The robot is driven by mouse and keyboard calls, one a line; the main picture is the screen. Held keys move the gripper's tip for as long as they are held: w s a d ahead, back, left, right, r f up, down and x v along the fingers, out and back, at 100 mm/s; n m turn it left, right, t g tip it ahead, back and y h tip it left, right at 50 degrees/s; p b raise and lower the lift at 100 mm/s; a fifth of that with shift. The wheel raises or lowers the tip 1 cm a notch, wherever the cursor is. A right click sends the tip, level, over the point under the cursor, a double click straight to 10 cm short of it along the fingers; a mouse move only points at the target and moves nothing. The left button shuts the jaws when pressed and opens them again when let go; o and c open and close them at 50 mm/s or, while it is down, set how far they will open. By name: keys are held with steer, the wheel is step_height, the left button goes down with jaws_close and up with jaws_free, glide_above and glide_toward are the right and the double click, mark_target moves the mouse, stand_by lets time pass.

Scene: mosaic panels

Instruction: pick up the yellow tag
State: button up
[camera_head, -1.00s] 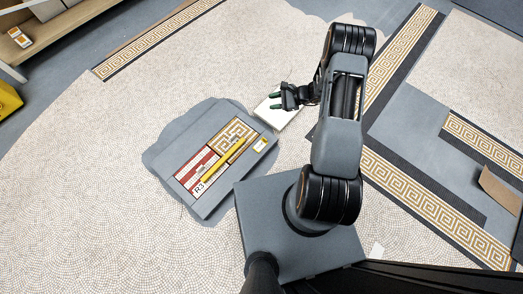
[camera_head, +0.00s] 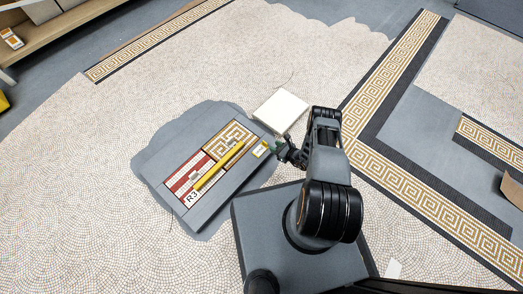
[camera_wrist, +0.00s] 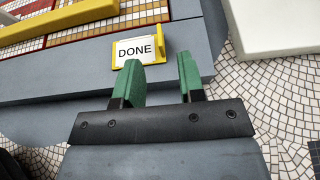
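The yellow tag (camera_wrist: 139,49) has a yellow frame and a white face reading "DONE". It lies near the edge of the grey board. In the head view the tag (camera_head: 260,150) is at the board's right end. My gripper (camera_wrist: 160,80) has green fingers, which stand apart with nothing between them. The fingertips are just short of the tag in the wrist view, with the left finger overlapping its lower edge. I cannot tell whether they touch. In the head view my gripper (camera_head: 279,150) is just right of the tag.
The grey board (camera_head: 215,200) also bears red and gold mosaic panels, a yellow bar (camera_head: 218,166) and an "R3" label (camera_head: 191,197). A white block (camera_head: 281,110) lies beyond my gripper. Patterned border strips (camera_head: 395,65) run along the right. Open mosaic floor lies left.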

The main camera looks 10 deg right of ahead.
mark_target(263, 147)
steer(key=x, duration=0.2)
steer(key=shift+w+a+f+b, duration=0.15)
steer(key=shift+a+f+b, duration=0.05)
steer(key=shift+b, duration=0.1)
steer(key=b+x, duration=0.2)
steer(key=x, duration=0.2)
steer(key=shift+w+f+b, duration=0.1)
steer(key=shift+f+b, duration=0.15)
steer(key=shift+b, duration=0.15)
steer(key=shift+w+a, duration=0.3)
steer(key=shift+w, duration=0.1)
steer(key=shift+c, duration=0.2)
jaws_close()
